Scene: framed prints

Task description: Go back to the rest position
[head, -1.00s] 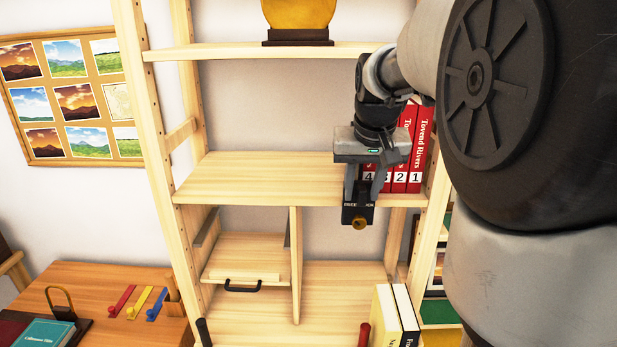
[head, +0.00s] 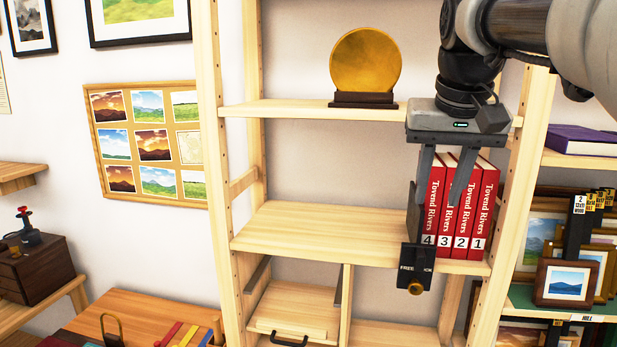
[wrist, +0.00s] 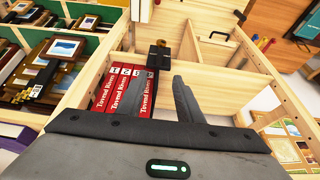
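My gripper (head: 438,195) is in front of the shelf unit in the head view, pointing down, with its two dark fingers apart and nothing seen between them. Behind it, red books (head: 484,210) with numbers on their spines stand upright on the middle shelf (head: 300,232). A black piece with lettering and a brass knob (head: 415,268) is at the front edge, at the left end of the books. In the wrist view, the black piece (wrist: 160,55) lies beyond the fingers.
A round golden disc on a dark stand (head: 366,68) is on the upper shelf, left of my gripper. Framed prints (head: 568,282) crowd the shelves at right, with a purple book (head: 580,140) above. The middle shelf is bare left of the books.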

